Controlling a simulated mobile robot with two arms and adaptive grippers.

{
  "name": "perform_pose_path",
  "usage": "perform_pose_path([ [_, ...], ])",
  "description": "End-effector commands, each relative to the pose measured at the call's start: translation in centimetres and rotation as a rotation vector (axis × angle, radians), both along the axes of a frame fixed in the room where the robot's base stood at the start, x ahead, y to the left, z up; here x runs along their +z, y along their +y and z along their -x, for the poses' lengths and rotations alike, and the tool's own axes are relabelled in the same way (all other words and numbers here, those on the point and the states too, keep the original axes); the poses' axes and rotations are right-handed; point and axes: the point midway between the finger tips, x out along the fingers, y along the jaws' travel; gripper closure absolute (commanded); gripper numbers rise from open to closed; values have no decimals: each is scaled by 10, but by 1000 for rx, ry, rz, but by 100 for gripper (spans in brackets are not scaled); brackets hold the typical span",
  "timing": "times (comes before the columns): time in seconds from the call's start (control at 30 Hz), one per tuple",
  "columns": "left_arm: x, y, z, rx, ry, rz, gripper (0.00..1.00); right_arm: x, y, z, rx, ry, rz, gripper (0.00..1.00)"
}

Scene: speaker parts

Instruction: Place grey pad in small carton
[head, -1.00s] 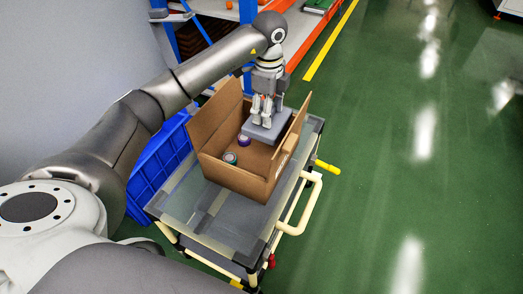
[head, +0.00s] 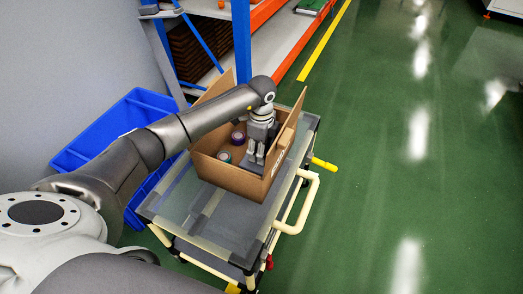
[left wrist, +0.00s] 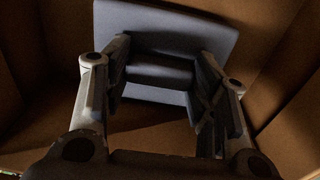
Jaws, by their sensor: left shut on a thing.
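The small carton (head: 226,178) is an open brown box standing on a cart. My left gripper (head: 254,160) reaches down inside it, at its right side. The grey pad (left wrist: 215,40) shows in the left wrist view with a raised block between the fingers. My left gripper (left wrist: 160,80) is shut on that block. In the head view the pad (head: 252,167) is mostly hidden by the gripper and the carton wall. I cannot tell whether it touches the carton floor. My right gripper is not in view.
The cart (head: 172,208) has a glass-like top and a cream handle (head: 301,205). A blue crate (head: 98,132) stands to the left. Green floor is clear at right.

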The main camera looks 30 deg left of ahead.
Motion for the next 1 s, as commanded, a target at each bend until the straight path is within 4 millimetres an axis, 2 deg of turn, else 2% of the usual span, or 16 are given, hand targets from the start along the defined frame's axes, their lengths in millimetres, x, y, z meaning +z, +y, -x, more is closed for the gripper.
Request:
perform_pose_path([
  [0.4,-6,0,0,0,-1,0,66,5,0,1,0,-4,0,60],
  [0.43,-6,0,0,0,-1,0,46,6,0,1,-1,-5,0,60],
  [0.6,-6,0,0,0,-1,0,26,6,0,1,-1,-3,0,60],
  [1.0,-1,0,0,0,-1,0,26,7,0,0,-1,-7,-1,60],
])
